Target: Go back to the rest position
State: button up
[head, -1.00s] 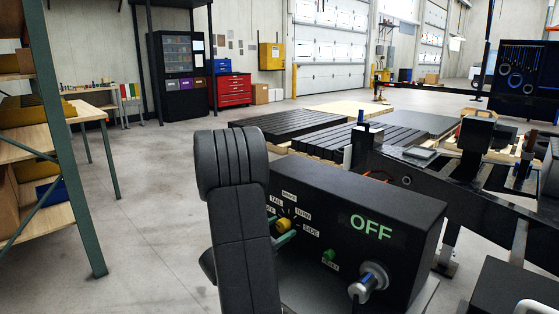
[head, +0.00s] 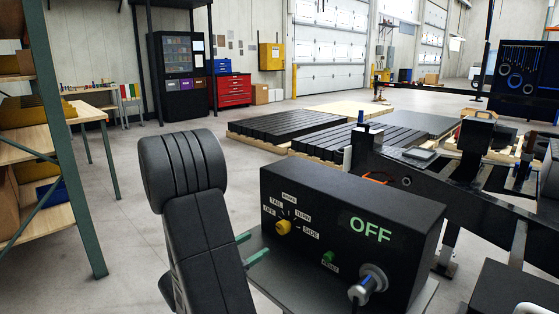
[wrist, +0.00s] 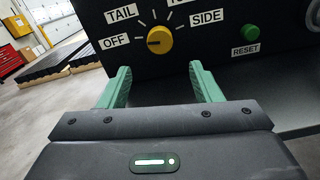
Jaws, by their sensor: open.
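My gripper (head: 250,248) is open and empty, to the left of a black control box. In the wrist view its two green fingers (wrist: 158,88) stand apart below the yellow knob (wrist: 159,40), touching nothing. The yellow knob (head: 283,227) on the box (head: 400,215) has its mark toward the OFF label, and the box's display reads OFF in green. A green RESET button (head: 328,257) and a silver connector (head: 368,284) with a blue band are lower on the same face.
The box stands on a grey plate (head: 280,282) beside a black trailer frame (head: 425,185). A shelf rack (head: 75,190) is at the left. Black slatted decks (head: 280,124) lie behind. Bare concrete floor (head: 140,180) is free between rack and box.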

aim_at(279, 230)
jog(key=x, duration=1)
jog(key=shift+s+b, duration=0.1)
jog(key=shift+b, duration=0.3)
jog(key=shift+w+d+f, duration=0.2)
jog(key=shift+w, duration=0.05)
jog(key=m+b, duration=0.2)
jog(key=m, duration=0.2)
jog(key=shift+a+r, duration=0.1)
jog(key=m, duration=0.4)
jog(key=shift+r+b, duration=0.1)
jog(key=shift+b, duration=0.25)
jog(key=shift+v, duration=3.4)
jog(key=shift+r+p, duration=0.1)
jog(key=shift+p, duration=0.2)
